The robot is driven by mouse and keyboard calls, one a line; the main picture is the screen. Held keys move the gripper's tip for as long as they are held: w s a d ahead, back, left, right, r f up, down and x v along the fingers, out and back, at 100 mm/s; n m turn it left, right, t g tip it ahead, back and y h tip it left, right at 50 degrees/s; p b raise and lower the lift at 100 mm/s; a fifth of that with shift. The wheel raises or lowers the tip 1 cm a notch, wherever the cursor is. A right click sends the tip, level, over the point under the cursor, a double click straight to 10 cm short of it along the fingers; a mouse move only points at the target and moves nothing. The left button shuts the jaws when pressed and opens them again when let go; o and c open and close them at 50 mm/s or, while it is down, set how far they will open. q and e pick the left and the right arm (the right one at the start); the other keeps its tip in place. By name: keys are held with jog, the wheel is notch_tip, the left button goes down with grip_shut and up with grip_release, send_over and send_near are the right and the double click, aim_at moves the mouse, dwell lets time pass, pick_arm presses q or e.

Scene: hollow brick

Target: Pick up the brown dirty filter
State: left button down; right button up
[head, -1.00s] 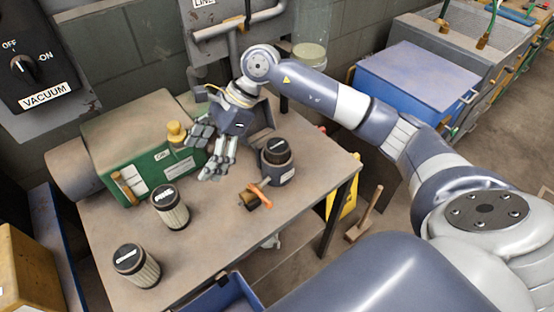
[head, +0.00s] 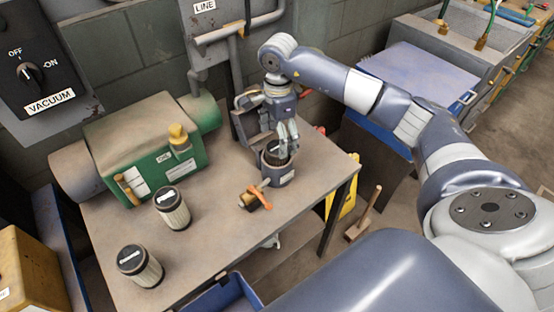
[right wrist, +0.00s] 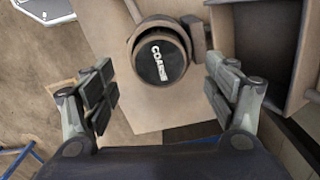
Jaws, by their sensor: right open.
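A dark-capped filter (head: 274,157) sits in a round grey holder (head: 279,177) near the right side of the table. In the right wrist view its black cap (right wrist: 160,60) carries a label that reads roughly "COARSE". Its sides are mostly hidden, but look dark brownish. My right gripper (head: 284,143) is above it, pointing down. In the wrist view the open fingers (right wrist: 160,92) stand on either side of the cap, apart from it. Two pale pleated filters with black caps, one mid-left (head: 172,208) and one front-left (head: 139,266), stand upright on the table. My left gripper is not in view.
A green machine (head: 150,150) stands at the back left of the table (head: 215,245). An orange-handled tool (head: 255,197) lies just left of the holder. A blue bin (head: 222,296) is below the front edge. The table's front middle is clear.

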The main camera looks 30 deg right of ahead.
aim_at(277, 162)
notch_tip(277, 162, down, 4)
jog(key=shift+r+p, duration=0.25)
jog(key=shift+p, duration=0.4)
jog(key=shift+f, duration=0.35)
jog(key=c, duration=1.8)
jog(key=shift+r, duration=0.1)
